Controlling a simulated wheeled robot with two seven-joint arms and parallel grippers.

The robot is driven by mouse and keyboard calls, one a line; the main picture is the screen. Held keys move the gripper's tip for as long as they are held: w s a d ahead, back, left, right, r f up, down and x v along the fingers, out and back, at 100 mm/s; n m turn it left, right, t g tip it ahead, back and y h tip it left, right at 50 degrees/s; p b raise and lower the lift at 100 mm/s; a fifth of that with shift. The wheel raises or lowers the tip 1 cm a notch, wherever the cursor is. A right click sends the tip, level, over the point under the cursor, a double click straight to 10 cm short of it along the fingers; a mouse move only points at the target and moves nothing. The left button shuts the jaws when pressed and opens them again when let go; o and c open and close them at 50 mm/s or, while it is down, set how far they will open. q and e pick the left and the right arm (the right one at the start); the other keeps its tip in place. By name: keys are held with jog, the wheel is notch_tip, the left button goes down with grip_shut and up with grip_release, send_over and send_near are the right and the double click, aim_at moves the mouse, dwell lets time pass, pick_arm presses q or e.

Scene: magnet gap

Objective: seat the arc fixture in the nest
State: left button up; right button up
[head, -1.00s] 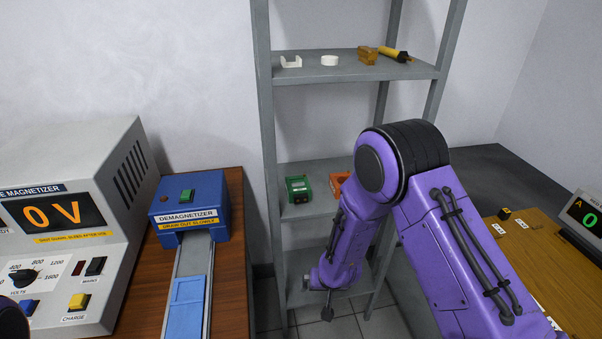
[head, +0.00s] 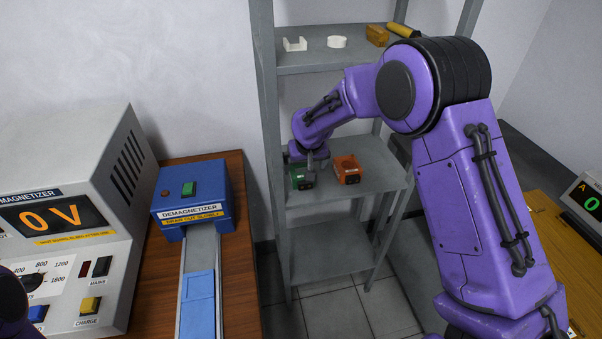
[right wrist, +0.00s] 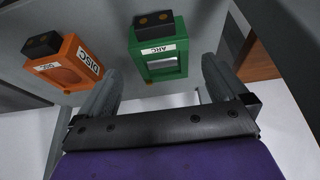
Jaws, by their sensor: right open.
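The green arc fixture (head: 301,178), with a black block on one end, sits on the middle shelf. Its ARC label shows in the right wrist view (right wrist: 158,48). My right gripper (head: 314,163) is just above and beside it in the head view. In the right wrist view the gripper (right wrist: 160,78) is open, its two fingers spread wide and the arc fixture beyond and between them, not gripped. I cannot make out a nest in these views. My left gripper is not in view.
An orange DISC fixture (head: 348,171) stands right of the arc fixture on the same shelf (head: 378,182). The upper shelf holds a white channel piece (head: 295,44), a white ring (head: 337,42) and ochre items. The blue demagnetizer (head: 192,200) and magnetizer (head: 75,225) stand at left.

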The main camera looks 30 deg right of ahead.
aim_at(302, 169)
jog(key=x, duration=0.2)
jog(key=p+x, duration=0.1)
jog(key=x, duration=0.2)
jog(key=shift+w+r, duration=0.15)
jog(key=shift+w, duration=0.15)
jog(key=shift+s, duration=0.1)
jog(key=shift+c, duration=0.3)
jog(key=shift+r, duration=0.1)
jog(key=c, duration=1.4)
jog(key=shift+o, duration=0.2)
jog(key=shift+r, duration=0.1)
